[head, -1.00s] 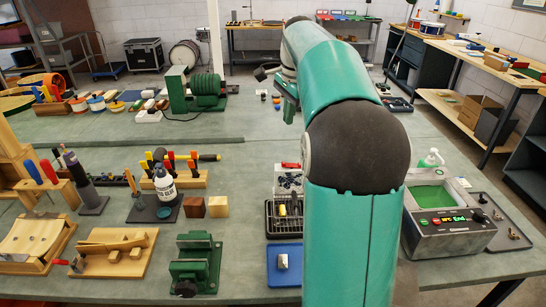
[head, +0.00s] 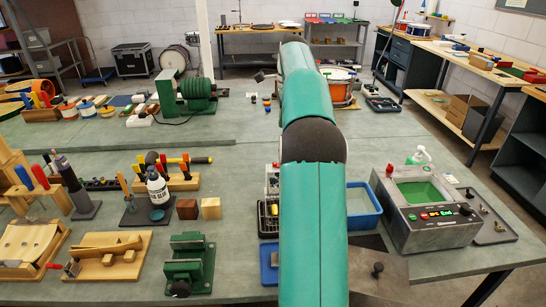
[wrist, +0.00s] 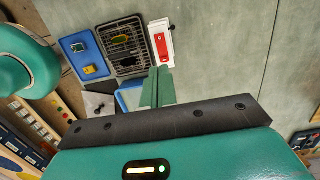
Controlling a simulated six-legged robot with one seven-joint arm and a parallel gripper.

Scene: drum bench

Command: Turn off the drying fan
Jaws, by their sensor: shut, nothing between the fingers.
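In the wrist view a white box (wrist: 160,28) with a red rocker-like part (wrist: 161,46) lies on the bench beside a dark wire rack (wrist: 122,62); it may be the fan's switch, but its state is too small to tell. I cannot clearly make out a fan body. My gripper (wrist: 157,72) is shut and empty, its green fingers pointing toward the bench near the box's lower end in the picture. I cannot tell whether they touch it. In the head view my arm hides the fingers and most of this spot.
A blue tray (wrist: 72,42) with small parts lies left of the rack. In the head view a blue bin (head: 377,216) and a console with a green screen (head: 409,229) stand right of my arm. A bottle (head: 157,190) and green vise (head: 190,243) stand left.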

